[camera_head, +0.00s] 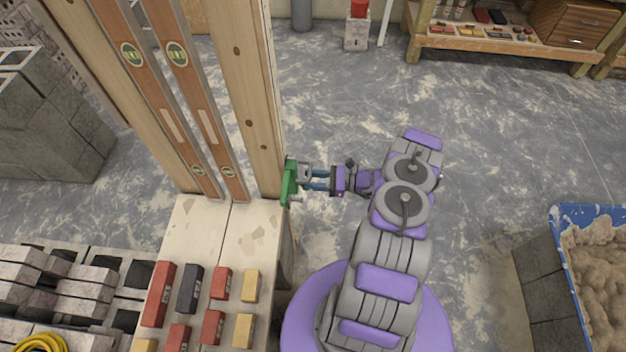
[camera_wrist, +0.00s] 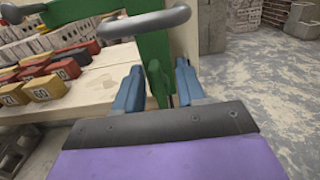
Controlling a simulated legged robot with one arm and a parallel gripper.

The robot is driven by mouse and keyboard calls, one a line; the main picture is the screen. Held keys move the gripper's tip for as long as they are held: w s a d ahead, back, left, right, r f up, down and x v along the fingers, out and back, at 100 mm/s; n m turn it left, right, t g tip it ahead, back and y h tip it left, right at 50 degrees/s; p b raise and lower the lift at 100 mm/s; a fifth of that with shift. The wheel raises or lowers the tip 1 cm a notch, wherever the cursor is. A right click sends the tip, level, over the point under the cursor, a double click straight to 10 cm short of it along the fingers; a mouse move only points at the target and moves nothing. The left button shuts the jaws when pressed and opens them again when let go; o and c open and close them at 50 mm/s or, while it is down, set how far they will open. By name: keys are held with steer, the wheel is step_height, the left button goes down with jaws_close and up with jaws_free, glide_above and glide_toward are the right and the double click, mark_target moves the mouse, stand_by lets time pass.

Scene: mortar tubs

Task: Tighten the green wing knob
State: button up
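The green wing knob (camera_wrist: 156,84) is upright in the wrist view, below a green clamp body (camera_wrist: 152,40) with a bent grey metal bar (camera_wrist: 145,22). My gripper (camera_wrist: 160,80) has its two blue fingers apart, one on each side of the knob. A gap shows between the right finger and the knob; the left finger is closer, and I cannot tell if it touches. In the head view, the green clamp (camera_head: 289,182) is at the lower end of a wooden post, and my gripper (camera_head: 313,180) reaches it from the right. The knob cannot be made out there.
Two spirit levels (camera_head: 178,95) lean beside the wooden post (camera_head: 243,85). A pale bench (camera_head: 195,235) holds several red, yellow and dark blocks. Grey blocks stand left. A blue-rimmed tub of mortar (camera_head: 562,215) is at right. The floor behind my arm is clear.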

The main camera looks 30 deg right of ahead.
steer(key=shift+a+r, duration=0.1)
steer(key=shift+a, duration=0.45)
steer(key=shift+c, duration=0.8)
steer(key=shift+d, duration=0.25)
jaws_close()
steer(key=shift+w+m, duration=0.1)
steer(key=shift+m, duration=0.2)
steer(key=f+m+b, duration=0.1)
steer(key=m, duration=0.4)
steer(key=w+d+m+b, duration=0.1)
steer(key=m+b, duration=0.1)
steer(key=m, duration=0.4)
steer(key=w+f+m+b, duration=0.1)
steer(key=m, duration=0.5)
steer(key=shift+d+f+b, duration=0.25)
steer(key=shift+f+b, duration=0.05)
steer(key=shift+b, duration=0.1)
steer(key=shift+m, duration=0.3)
